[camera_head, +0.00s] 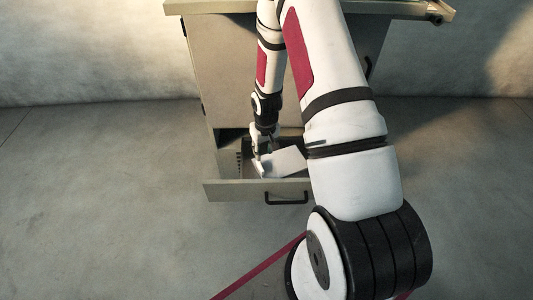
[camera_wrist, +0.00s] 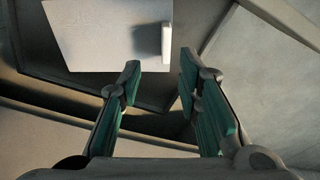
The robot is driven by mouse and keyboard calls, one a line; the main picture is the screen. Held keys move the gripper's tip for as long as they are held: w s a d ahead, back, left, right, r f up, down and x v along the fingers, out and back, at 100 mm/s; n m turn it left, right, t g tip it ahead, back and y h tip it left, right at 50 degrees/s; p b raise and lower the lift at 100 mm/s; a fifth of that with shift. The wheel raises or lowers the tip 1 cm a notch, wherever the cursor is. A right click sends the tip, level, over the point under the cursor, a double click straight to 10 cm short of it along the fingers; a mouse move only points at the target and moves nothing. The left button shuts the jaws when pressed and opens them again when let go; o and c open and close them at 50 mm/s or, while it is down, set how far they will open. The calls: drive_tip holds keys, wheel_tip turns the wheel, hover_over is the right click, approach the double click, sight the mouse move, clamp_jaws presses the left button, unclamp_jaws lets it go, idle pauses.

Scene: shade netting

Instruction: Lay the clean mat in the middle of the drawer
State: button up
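The drawer (camera_head: 235,190) is pulled out low on the cabinet. A white, flat, roughly square piece, apparently the mat (camera_head: 288,163), lies in or just above it, tilted in the picture. In the wrist view the white mat (camera_wrist: 95,35) has a small upright white tab (camera_wrist: 166,42) near its right edge. My gripper (camera_head: 262,160) is down at the drawer beside the mat. In the wrist view my gripper (camera_wrist: 157,82) has its two green-padded fingers apart, with nothing visible between them; the tab is just beyond the tips. My arm hides the drawer's right part.
A dark sheet or tray (camera_wrist: 150,98) shows under the white piece. The cabinet (camera_head: 205,70) stands above the drawer, with a worktop (camera_head: 215,6) overhanging. A black handle (camera_head: 287,199) sticks out from the drawer front. The floor (camera_head: 100,190) on the left is clear.

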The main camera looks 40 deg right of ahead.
drive_tip(key=s+a+r, duration=0.2)
drive_tip(key=s+r, duration=0.1)
drive_tip(key=r, duration=0.7)
drive_tip(key=s+a+r, duration=0.2)
drive_tip(key=a+r, duration=0.1)
drive_tip(key=r, duration=0.6)
drive_tip(key=s+a+r, duration=0.2)
drive_tip(key=s+r, duration=0.1)
drive_tip(key=r, duration=0.7)
drive_tip(key=s+a+r, duration=0.2)
drive_tip(key=s+r, duration=0.2)
drive_tip(key=s, duration=0.4)
drive_tip(key=s+a+r+n, duration=0.1)
drive_tip(key=s+a+r, duration=0.2)
drive_tip(key=s, duration=0.5)
drive_tip(key=s+a+r+n, duration=0.1)
drive_tip(key=s+a+r, duration=0.2)
drive_tip(key=s, duration=0.6)
drive_tip(key=shift+r+g, duration=0.4)
drive_tip(key=shift+r, duration=0.4)
drive_tip(key=shift+a, duration=0.1)
wheel_tip(320, 180, up, 22)
drive_tip(key=t+p, duration=0.3)
drive_tip(key=p, duration=1.8)
drive_tip(key=shift+r+t, duration=0.15)
drive_tip(key=shift+t, duration=0.15)
